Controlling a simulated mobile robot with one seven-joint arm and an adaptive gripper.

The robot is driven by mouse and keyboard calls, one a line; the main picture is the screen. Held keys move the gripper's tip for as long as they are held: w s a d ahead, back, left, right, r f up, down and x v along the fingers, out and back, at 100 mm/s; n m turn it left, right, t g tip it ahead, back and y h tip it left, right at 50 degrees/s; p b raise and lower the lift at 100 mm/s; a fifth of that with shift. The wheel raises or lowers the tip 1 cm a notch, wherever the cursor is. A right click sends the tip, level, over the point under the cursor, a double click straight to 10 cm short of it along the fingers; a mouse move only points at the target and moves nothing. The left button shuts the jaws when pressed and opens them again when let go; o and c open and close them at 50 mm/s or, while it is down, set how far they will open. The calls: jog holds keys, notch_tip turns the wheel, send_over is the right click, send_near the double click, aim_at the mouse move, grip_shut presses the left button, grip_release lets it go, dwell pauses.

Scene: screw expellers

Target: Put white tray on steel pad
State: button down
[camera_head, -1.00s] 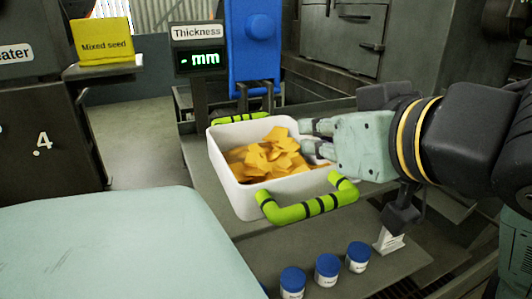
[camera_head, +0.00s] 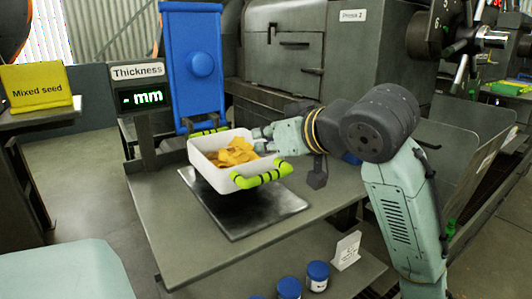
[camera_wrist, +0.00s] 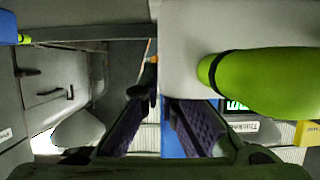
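The white tray (camera_head: 209,174) has lime-green handles with black bands and holds orange-yellow flakes. In the head view it hangs, roughly level, just above the dark steel pad (camera_head: 282,206), with a shadow beneath it. My gripper (camera_head: 262,138) is at the tray's right wall, its fingers around the rim. The tray covers the pad's back part.
A blue upright panel (camera_head: 195,95) and a thickness display (camera_head: 140,90) stand behind the tray. Blue-lidded jars (camera_head: 318,272) and a white card (camera_head: 346,249) are on the lower front shelf. A grey press (camera_head: 300,60) stands behind my arm. The grey bench (camera_head: 165,230) is clear around the pad.

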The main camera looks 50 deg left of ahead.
aim_at(260, 156)
jog(key=shift+f, duration=1.6)
jog(key=shift+f, duration=0.2)
jog(key=c, duration=1.8)
grip_release()
jog(key=shift+r, duration=0.1)
